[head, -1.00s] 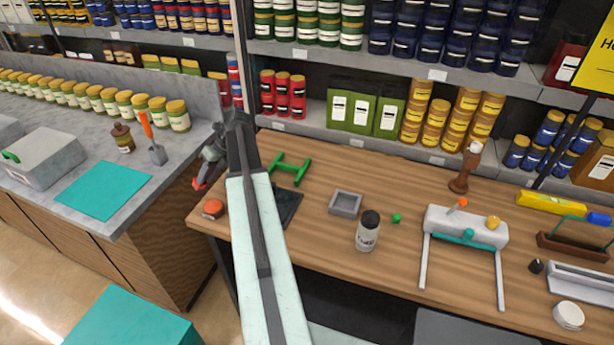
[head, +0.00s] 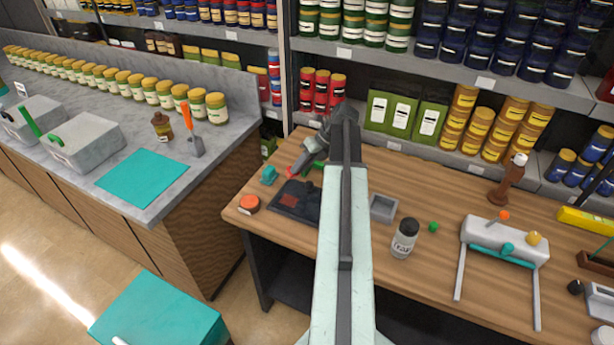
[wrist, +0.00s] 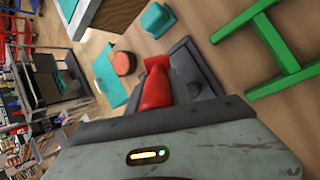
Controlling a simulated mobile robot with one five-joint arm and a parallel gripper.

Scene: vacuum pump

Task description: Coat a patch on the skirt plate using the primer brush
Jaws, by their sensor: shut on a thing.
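The skirt plate seems to be the dark flat plate (head: 310,207) at the left of the wooden bench; a brownish-red patch shows on it. My gripper (head: 297,165) is over the bench by the plate's far edge, shut on a red piece (wrist: 156,88), which I take for the primer brush's handle. Its bristles are not clear in either view. In the wrist view a dark grey surface (wrist: 204,78), perhaps the plate, lies beyond the jaws. I cannot tell whether brush and plate touch.
A small teal object (head: 269,175) and an orange-topped puck (head: 249,204) sit left of the plate. A grey tray (head: 383,209) and a labelled jar (head: 404,238) stand to its right. A green frame (wrist: 275,50) is near my gripper. A grey counter (head: 220,150) stands left.

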